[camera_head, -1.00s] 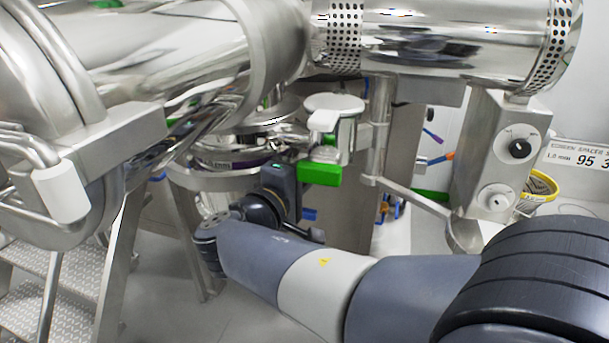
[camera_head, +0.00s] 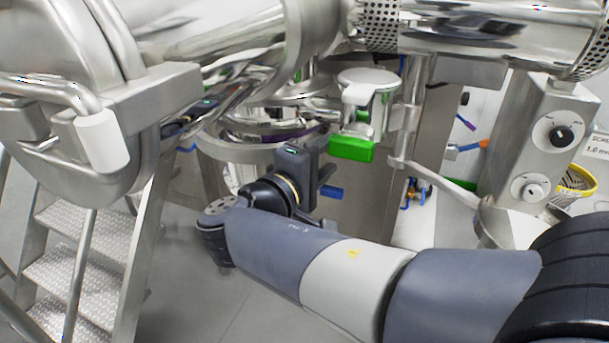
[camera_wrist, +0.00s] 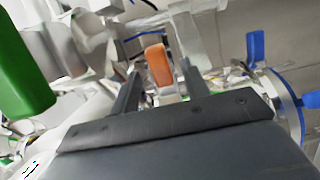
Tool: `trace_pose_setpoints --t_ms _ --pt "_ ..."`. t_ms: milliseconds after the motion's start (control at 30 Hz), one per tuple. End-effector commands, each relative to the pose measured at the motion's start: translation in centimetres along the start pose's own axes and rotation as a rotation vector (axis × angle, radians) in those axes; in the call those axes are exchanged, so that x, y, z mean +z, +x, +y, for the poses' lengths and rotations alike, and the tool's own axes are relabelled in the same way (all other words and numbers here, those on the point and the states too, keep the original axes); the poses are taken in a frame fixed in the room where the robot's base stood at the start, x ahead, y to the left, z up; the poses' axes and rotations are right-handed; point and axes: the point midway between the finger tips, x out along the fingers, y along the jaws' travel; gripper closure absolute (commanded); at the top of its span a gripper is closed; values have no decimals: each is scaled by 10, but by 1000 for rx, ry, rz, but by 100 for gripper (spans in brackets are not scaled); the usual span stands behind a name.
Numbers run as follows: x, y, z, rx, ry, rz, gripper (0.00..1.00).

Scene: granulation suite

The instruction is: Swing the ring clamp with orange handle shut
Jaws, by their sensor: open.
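The orange handle (camera_wrist: 158,66) of the ring clamp shows in the wrist view, upright and just beyond my fingers. My gripper (camera_wrist: 160,72) is open, with one finger to each side of the handle in the picture. I cannot tell whether the fingers touch it or how deep it sits between them. The orange handle and the clamp's ring cannot be made out there.
A green handle block (camera_head: 352,148) is right of my gripper, also at the left of the wrist view (camera_wrist: 22,75). Blue handles (camera_wrist: 255,46) are at the right there. A steel vessel (camera_head: 60,120) and steps (camera_head: 85,235) stand left; a control box (camera_head: 545,150) stands right.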

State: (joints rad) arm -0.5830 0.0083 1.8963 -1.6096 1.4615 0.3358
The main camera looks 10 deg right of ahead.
Motion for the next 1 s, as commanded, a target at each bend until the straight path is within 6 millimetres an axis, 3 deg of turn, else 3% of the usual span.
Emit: trace_pose_setpoints --t_ms 200,433,900,1000 --pt "-2 -36 -1 0 1 7 56" --pt "-1 -62 -1 0 0 5 56" --pt "0 -70 0 0 -1 0 56" --pt "0 -71 0 0 11 1 65"
